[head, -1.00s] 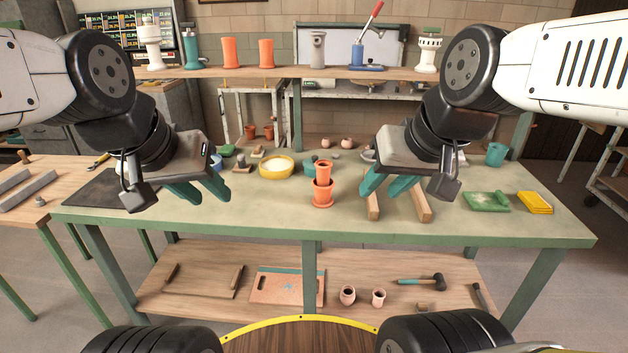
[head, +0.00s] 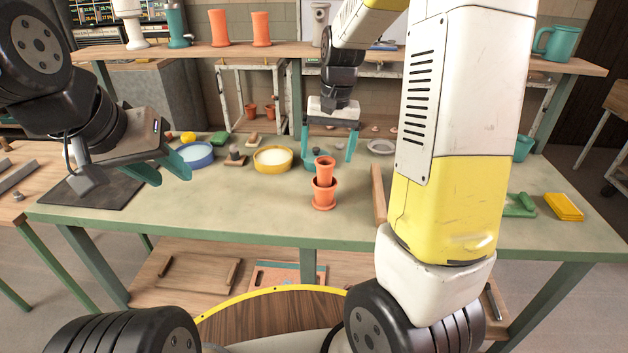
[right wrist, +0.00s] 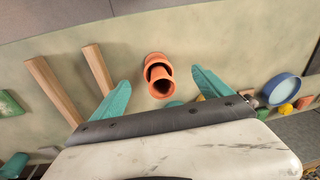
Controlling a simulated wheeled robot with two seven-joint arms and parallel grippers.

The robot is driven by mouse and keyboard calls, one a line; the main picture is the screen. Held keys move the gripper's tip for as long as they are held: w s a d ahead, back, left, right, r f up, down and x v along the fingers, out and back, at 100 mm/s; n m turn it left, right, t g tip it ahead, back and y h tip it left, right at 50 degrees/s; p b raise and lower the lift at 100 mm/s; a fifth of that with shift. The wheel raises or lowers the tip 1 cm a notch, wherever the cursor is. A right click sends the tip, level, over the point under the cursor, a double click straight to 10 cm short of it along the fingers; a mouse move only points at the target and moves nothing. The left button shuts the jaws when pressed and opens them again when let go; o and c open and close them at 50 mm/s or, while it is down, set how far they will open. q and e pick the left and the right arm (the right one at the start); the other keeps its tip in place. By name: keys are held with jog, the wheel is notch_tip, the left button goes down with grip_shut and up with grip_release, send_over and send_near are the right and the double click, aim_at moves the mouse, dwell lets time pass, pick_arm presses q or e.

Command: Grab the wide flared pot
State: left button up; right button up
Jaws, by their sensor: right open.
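Two orange terracotta pots stand one inside the other on the green table. The lower, wider pot (head: 324,196) has a flared rim and a saucer-like foot; I cannot tell for sure that it is the wide flared pot. A narrower pot (head: 325,168) sits upright in it and hides its inside. My right gripper (head: 329,158) is open and empty, above the table and behind the pots. In the right wrist view the nested pots (right wrist: 156,62) show between the open fingers, apart from them. My left gripper (head: 170,170) is open and empty at the table's left.
A yellow-rimmed bowl (head: 273,159) and a blue-rimmed bowl (head: 196,154) stand left of the pots. A wooden bar (head: 378,194) lies to their right. A yellow block (head: 564,207) lies far right. A raised shelf (head: 230,50) with tall orange pots runs along the back.

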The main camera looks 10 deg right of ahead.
aim_at(325, 163)
jog(key=shift+g+h, duration=0.4)
jog(key=w+f, duration=0.2)
jog(key=f, duration=0.1)
jog(key=w+f, duration=0.1)
jog(key=f, duration=0.1)
jog(key=shift+w+d+f, duration=0.1)
jog(key=shift+d+f, duration=0.05)
jog(key=f, duration=0.5)
jog(key=w+f, duration=0.1)
jog(key=f, duration=0.2)
jog(key=shift+d, duration=0.1)
jog(key=c, duration=1.7)
